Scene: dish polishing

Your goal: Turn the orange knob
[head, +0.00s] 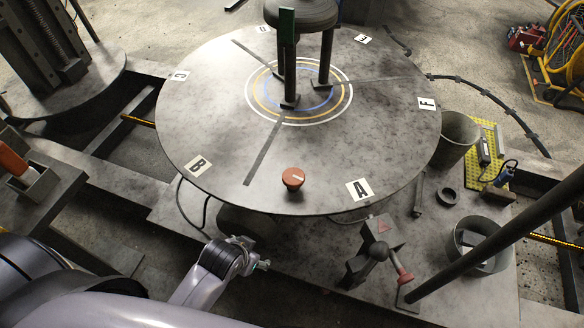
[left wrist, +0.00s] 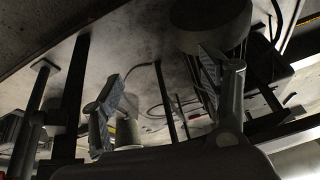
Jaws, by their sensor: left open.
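The orange knob (head: 292,178) sits near the front edge of the round grey table (head: 205,95), between the labels B and A. It has a pale mark on its top. My left gripper (head: 256,252) is below and left of the knob in the head view, in front of the table's edge and apart from the knob. In the left wrist view my left gripper (left wrist: 160,78) has its two fingers spread wide with nothing between them. I cannot make out the knob in that view. My right gripper is not in view.
A dark stand (head: 300,14) rises at the table's centre. A red-handled tool (head: 404,275) and a slanted dark bar (head: 500,240) are at the front right. Buckets (head: 455,138) stand right of the table. The tabletop around the knob is clear.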

